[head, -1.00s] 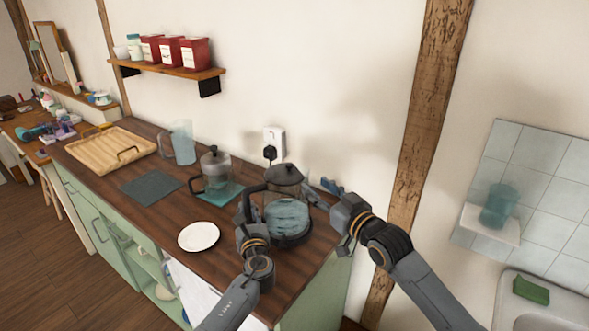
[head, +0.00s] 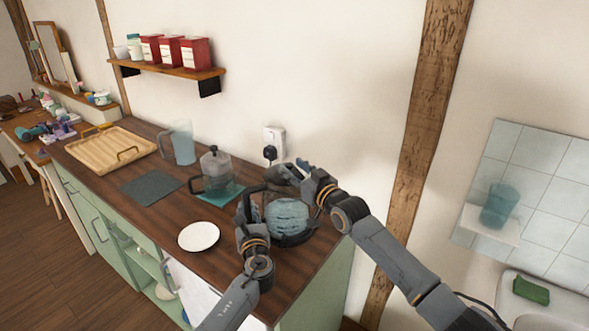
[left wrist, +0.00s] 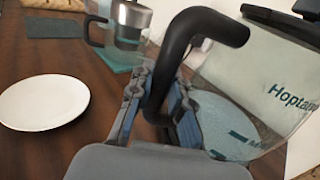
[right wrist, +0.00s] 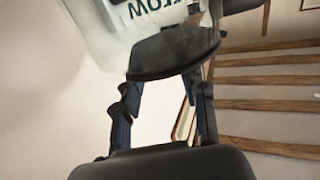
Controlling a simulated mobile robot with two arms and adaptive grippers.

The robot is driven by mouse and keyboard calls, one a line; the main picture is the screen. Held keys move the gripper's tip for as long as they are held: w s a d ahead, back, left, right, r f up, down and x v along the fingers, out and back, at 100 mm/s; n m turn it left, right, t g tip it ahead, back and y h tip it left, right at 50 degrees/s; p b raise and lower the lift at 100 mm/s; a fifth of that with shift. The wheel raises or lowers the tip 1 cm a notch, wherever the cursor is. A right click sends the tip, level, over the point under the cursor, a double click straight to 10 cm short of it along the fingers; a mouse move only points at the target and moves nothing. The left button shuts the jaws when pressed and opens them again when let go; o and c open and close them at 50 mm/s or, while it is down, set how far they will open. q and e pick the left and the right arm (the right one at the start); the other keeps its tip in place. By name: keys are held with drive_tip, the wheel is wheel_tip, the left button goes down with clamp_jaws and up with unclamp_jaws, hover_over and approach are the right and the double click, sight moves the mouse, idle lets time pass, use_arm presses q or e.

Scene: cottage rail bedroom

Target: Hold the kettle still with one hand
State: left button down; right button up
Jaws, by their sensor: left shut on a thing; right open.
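The glass kettle (head: 287,216) with a dark lid and black handle stands near the right end of the wooden counter. My left gripper (head: 246,212) is at its left side. In the left wrist view the fingers (left wrist: 160,105) are shut around the black handle (left wrist: 178,62), beside the lettered glass body (left wrist: 255,85). My right gripper (head: 298,178) is at the top of the kettle and largely covers the lid in the head view. In the right wrist view its fingers (right wrist: 165,110) are open and apart, with the dark lid (right wrist: 180,48) just beyond the tips.
A white plate (head: 199,236) lies left of the kettle. Behind it are a French press (head: 215,172) on a teal mat, a clear jug (head: 183,143), a dark mat (head: 151,187) and a wooden tray (head: 104,151). A plugged wall socket (head: 274,138) is behind the kettle.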

clamp_jaws()
drive_tip(key=shift+r, duration=0.15)
drive_tip(key=r+n, duration=0.1)
drive_tip(key=a+r+n, duration=0.1)
drive_tip(key=n, duration=0.1)
drive_tip(key=shift+s, duration=0.2)
drive_tip(key=a+r+n, duration=0.1)
drive_tip(key=n, duration=0.1)
drive_tip(key=n+h, duration=0.1)
drive_tip(key=shift+s+a+r+n, duration=0.35)
drive_tip(key=shift+n, duration=0.05)
drive_tip(key=a+n, duration=0.1)
drive_tip(key=n, duration=0.1)
drive_tip(key=s+a+r+n, duration=0.1)
drive_tip(key=n, duration=0.1)
drive_tip(key=shift+a+r+g+h, duration=0.1)
drive_tip(key=shift+a+g+h, duration=0.2)
drive_tip(key=shift+s+a+n+h, duration=0.3)
drive_tip(key=shift+a+n, duration=0.4)
drive_tip(key=shift+n, duration=0.3)
drive_tip(key=shift+s+a+n+h, duration=0.25)
drive_tip(key=shift+a+n, duration=0.4)
drive_tip(key=shift+n, duration=0.35)
